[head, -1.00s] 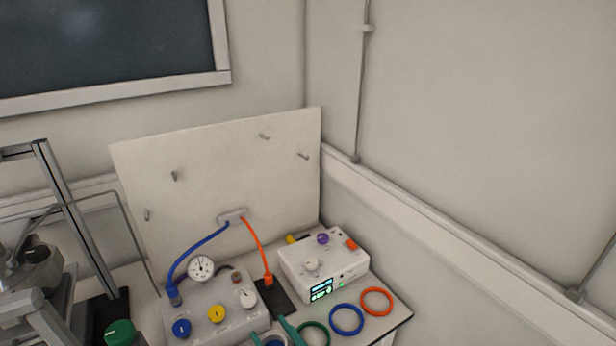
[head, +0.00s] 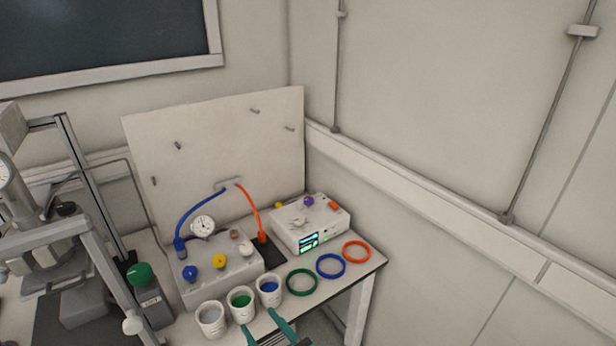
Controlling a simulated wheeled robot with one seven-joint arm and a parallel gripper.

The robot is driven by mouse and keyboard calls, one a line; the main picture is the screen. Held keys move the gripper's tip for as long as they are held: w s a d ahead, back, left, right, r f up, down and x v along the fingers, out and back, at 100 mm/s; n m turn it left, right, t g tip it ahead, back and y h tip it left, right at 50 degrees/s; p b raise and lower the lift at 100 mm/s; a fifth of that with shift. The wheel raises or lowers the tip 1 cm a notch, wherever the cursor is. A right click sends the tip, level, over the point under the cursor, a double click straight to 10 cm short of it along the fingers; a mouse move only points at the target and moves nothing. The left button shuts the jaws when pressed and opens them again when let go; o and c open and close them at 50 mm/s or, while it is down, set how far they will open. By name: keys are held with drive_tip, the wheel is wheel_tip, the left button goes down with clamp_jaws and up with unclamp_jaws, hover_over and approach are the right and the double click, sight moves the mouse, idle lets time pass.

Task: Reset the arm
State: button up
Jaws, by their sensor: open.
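The two teal fingers of my gripper (head: 256,318) reach up from the bottom edge in the head view. They are apart, with nothing seen between them. Their tips overlap the lower parts of the cup with green contents (head: 241,303) and the cup with blue contents (head: 269,291); I cannot tell if they touch. A third, pale cup (head: 210,320) stands to the left. The rest of my arm is mostly out of view.
A control box with knobs (head: 219,272) stands behind the cups. A white device with a lit screen (head: 309,224) stands right of it. Green (head: 301,282), blue (head: 331,266) and orange (head: 356,252) rings lie at the table's right. A metal frame (head: 90,190) and green-capped bottle (head: 148,297) stand left.

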drive_tip(key=s+d+f+m+h, duration=0.6)
drive_tip(key=s+d+f+h, duration=0.25)
drive_tip(key=s+f, duration=0.45)
drive_tip(key=s+r, duration=0.3)
drive_tip(key=s, duration=0.4)
drive_tip(key=s+d+r+m+t+h, duration=0.1)
drive_tip(key=s+r, duration=0.1)
drive_tip(key=s, duration=0.5)
drive_tip(key=s+d+r+h, duration=0.1)
drive_tip(key=s+r, duration=0.2)
drive_tip(key=s, duration=0.4)
drive_tip(key=shift+s+d+r+m, duration=0.2)
drive_tip(key=shift+d+r+m, duration=0.05)
drive_tip(key=shift+r+m, duration=0.1)
drive_tip(key=shift+h, duration=0.25)
idle(0.8)
